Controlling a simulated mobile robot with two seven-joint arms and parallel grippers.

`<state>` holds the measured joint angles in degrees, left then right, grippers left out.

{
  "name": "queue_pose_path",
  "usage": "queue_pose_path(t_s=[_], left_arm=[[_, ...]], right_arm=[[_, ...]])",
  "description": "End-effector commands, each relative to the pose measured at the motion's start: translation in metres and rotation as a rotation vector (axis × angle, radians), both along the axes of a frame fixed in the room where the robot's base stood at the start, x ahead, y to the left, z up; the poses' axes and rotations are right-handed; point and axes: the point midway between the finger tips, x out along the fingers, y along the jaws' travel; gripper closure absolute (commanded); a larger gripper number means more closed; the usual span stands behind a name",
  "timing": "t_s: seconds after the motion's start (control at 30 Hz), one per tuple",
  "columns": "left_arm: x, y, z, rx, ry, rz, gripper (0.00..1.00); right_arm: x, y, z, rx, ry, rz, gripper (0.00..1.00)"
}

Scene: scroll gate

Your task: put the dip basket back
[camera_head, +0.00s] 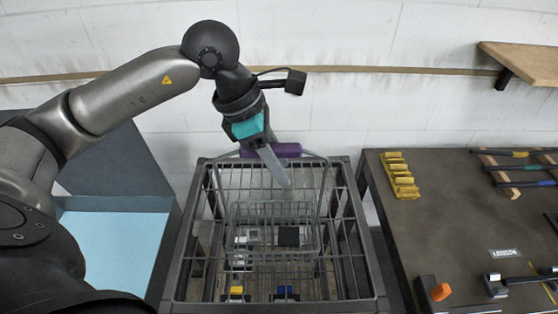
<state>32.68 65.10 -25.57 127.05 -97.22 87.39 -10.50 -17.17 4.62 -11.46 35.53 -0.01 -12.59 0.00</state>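The dip basket (280,210) is a grey wire basket with a tall wire bail and a purple grip (287,150) on top. It appears within the outline of a larger dark-framed rack (193,240); from this angle I cannot tell whether it rests there or hangs. My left gripper (277,167) comes down from above at the purple grip, and a pale finger crosses in front of it. The other finger is hidden, so I cannot tell whether it is shut on the grip. My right gripper is not in view.
Small blocks, some yellow or blue (285,292), show through the wires low in the rack. A light-blue-lined bin (110,250) stands left. A dark bench (430,235) with yellow pieces (400,177) and tools is close on the right. A wooden shelf (525,60) juts from the wall.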

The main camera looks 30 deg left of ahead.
Motion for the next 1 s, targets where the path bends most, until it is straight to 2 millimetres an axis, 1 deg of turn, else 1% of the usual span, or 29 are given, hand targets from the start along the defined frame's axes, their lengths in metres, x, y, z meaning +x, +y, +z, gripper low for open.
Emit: queue_pose_path(t_s=[0.03,0.1,0.13,0.37,0.5,0.57,0.67,0.8,1.0], left_arm=[[0.000,0.000,0.000,0.000,0.000,0.000,0.52],[0.000,0.000,0.000,0.000,0.000,0.000,0.45],[0.000,0.000,0.000,0.000,0.000,0.000,0.43],[0.000,0.000,0.000,0.000,0.000,0.000,0.43],[0.000,0.001,0.007,0.001,-0.002,0.001,0.43],[-0.001,0.005,0.015,0.000,-0.004,0.002,0.43],[-0.006,0.012,0.033,0.002,-0.006,0.001,0.43],[-0.012,0.022,0.063,0.003,-0.006,0.003,0.43],[-0.020,0.034,0.097,0.001,-0.003,0.002,0.43]], right_arm=[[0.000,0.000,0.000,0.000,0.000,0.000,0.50],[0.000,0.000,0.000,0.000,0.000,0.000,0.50],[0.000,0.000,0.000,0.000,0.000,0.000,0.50],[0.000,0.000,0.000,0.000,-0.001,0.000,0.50],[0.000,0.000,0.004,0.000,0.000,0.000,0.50],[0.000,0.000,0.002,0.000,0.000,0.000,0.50],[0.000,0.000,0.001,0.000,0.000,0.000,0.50],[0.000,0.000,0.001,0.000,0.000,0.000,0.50],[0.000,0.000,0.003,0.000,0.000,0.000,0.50]])
